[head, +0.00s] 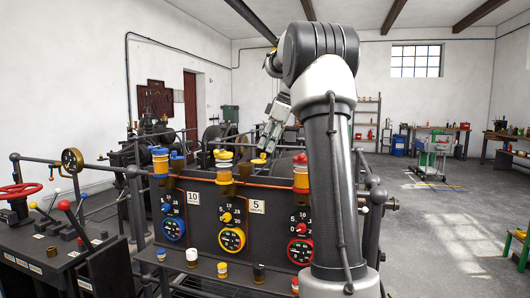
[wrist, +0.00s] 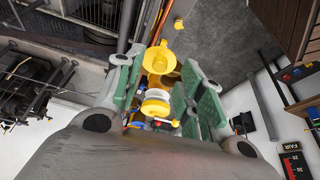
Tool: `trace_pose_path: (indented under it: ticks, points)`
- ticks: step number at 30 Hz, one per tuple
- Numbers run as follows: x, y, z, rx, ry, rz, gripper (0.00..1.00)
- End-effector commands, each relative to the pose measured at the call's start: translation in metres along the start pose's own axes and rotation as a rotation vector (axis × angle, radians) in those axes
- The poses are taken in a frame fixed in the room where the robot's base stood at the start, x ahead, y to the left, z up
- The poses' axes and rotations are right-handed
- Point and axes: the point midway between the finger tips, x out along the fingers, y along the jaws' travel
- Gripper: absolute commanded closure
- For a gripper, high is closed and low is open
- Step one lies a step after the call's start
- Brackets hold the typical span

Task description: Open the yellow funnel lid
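The yellow funnel (head: 224,174) stands in the middle of the dark machine's top row, with yellow and white parts stacked on it. A small yellow piece (head: 258,161) shows to its right, just below my gripper (head: 268,143). In the wrist view, a yellow cup-shaped part (wrist: 160,60) and a yellow disc with a white band (wrist: 155,104) lie in line with the gap of my gripper (wrist: 152,75). The green-padded fingers are apart on either side of these parts, with no clear contact. I cannot tell whether the lid is shut.
A blue-topped funnel (head: 160,161) stands to the left and a red-topped funnel (head: 301,174) to the right. Dials and knobs cover the panel front (head: 232,240). Pipes and rails run around the machine. Open floor (head: 440,225) lies at the right.

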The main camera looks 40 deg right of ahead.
Motion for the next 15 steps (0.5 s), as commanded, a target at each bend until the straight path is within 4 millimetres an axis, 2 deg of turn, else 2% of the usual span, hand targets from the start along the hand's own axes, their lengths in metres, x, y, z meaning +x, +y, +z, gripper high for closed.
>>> trace_pose_path:
  ticks: [1, 6, 10, 15]
  points:
    - [-0.013, 0.001, 0.000, 0.000, 0.001, 0.005, 0.62]
    - [-0.050, 0.001, 0.000, 0.000, 0.001, 0.004, 0.62]
    - [-0.070, 0.001, 0.000, -0.001, 0.000, 0.002, 0.62]
    - [-0.083, 0.001, 0.000, 0.000, 0.000, 0.001, 0.62]
